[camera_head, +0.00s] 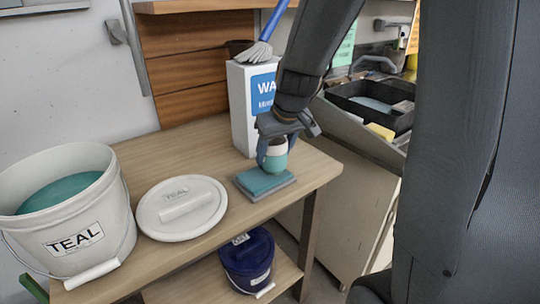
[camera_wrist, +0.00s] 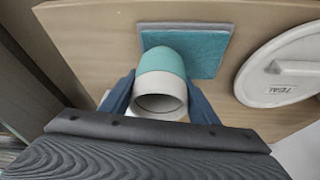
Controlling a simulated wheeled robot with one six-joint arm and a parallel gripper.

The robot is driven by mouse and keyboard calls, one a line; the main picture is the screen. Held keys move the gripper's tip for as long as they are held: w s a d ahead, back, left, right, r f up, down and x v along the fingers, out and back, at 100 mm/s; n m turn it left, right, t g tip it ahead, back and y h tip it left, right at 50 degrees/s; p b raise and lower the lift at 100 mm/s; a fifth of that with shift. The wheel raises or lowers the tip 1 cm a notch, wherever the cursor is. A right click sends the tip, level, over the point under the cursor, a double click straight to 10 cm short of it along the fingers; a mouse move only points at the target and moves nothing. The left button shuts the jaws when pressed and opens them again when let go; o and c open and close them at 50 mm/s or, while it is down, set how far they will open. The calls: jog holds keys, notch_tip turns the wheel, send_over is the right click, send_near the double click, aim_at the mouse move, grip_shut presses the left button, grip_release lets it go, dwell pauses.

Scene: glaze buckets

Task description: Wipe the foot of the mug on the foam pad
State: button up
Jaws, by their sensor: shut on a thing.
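The mug (camera_head: 275,158) has a white upper part and a teal lower part. My gripper (camera_head: 273,147) is shut on it from above, and the mug looks upright. In the wrist view the blue fingers of my gripper (camera_wrist: 160,100) sit on both sides of the mug (camera_wrist: 161,82), whose open mouth faces the camera. The teal foam pad (camera_head: 264,183) lies near the right front edge of the table, below the mug. It also shows in the wrist view (camera_wrist: 205,53), partly behind the mug. I cannot tell whether the hidden foot touches the pad.
A bucket labelled TEAL (camera_head: 85,225) with teal glaze stands at the left, its lid (camera_head: 181,215) flat beside it. A white box (camera_head: 241,110) stands behind the mug. A dark blue bucket (camera_head: 247,262) is on the shelf below. A sink (camera_head: 375,103) is at the right.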

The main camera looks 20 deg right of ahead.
jog(key=shift+r, duration=0.1)
notch_tip(320, 180, up, 7)
jog(key=p, duration=0.6)
dwell(0.6)
